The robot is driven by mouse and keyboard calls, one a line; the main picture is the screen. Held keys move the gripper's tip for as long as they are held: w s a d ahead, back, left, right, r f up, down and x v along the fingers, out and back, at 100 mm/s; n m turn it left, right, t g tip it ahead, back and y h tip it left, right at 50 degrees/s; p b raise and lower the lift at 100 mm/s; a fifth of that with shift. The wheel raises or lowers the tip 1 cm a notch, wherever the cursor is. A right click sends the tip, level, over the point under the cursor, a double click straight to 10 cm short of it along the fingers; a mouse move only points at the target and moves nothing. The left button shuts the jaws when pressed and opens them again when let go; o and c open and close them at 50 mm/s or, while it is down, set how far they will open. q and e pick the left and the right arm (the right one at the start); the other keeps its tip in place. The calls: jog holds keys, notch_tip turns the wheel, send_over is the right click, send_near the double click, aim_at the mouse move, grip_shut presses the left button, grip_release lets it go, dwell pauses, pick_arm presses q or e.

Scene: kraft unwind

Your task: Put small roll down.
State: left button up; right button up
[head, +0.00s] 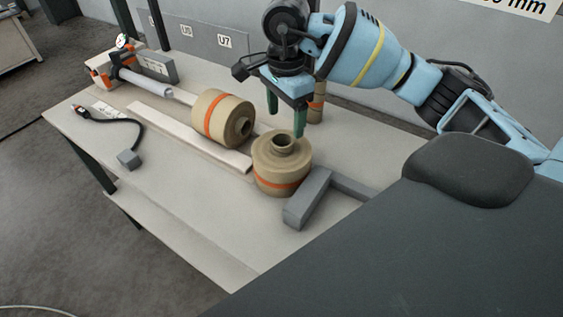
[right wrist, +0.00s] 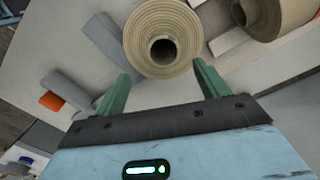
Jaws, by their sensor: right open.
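A brown paper roll (head: 278,170) with an orange band stands upright on the table, its hollow core facing up. It also shows in the right wrist view (right wrist: 165,24), just beyond the fingertips. A second banded roll (head: 214,116) lies on its side to its left, and shows at the upper right of the right wrist view (right wrist: 283,18). A third banded piece (head: 317,103) stands behind my right gripper, mostly hidden. My right gripper (head: 286,120) is open, its green fingers pointing down above and behind the upright roll, with nothing between them. My left gripper is out of view.
A grey angled block (head: 307,199) lies right of the upright roll. A pale board (head: 190,137) runs along the table (head: 190,195). A shaft with a gauge (head: 144,83), a grey box (head: 158,68) and a black cable with a small block (head: 129,159) are at left. The front table area is clear.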

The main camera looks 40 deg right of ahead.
aim_at(282, 140)
jog(key=shift+f, duration=0.85)
jog(key=shift+w+a+f+p, duration=0.1)
jog(key=shift+w+f+p, duration=0.05)
jog(key=shift+f, duration=1.15)
jog(key=shift+w+a+f+p, duration=0.1)
jog(key=shift+w+f+p, duration=0.05)
jog(key=shift+f, duration=1.15)
grip_shut()
jog(key=shift+w+r, duration=0.1)
